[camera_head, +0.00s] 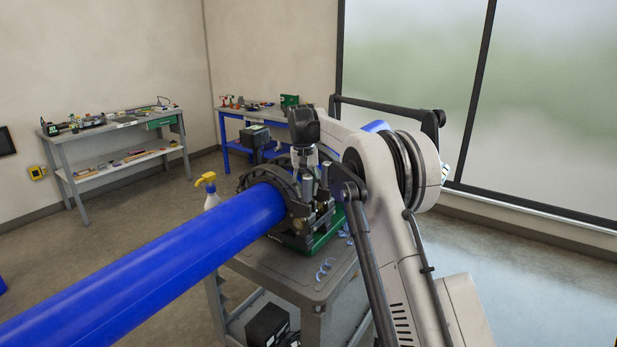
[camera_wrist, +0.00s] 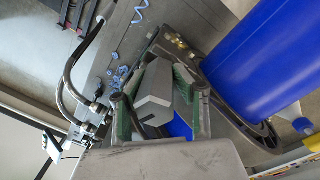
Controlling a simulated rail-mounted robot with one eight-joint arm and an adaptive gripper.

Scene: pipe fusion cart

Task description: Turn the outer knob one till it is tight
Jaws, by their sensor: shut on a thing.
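My gripper (camera_wrist: 158,96) shows in the wrist view, with a green-edged finger on each side of a grey faceted knob (camera_wrist: 154,86). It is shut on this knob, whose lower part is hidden. The knob sits beside the black clamp ring (camera_wrist: 262,134) around the blue pipe (camera_wrist: 265,60). In the head view, the blue pipe (camera_head: 150,265) runs from the lower left into the clamp (camera_head: 262,180) on the cart. My arm reaches in from the right, over the clamp. The knob cannot be made out clearly there.
The grey cart (camera_head: 290,272) carries the clamp, and blue shavings (camera_head: 325,268) lie on it. A yellow-topped spray bottle (camera_head: 210,192) stands left of the clamp. Dark hoses (camera_wrist: 68,75) run beside my gripper. Workbenches (camera_head: 110,125) stand along the back wall, with open floor before them.

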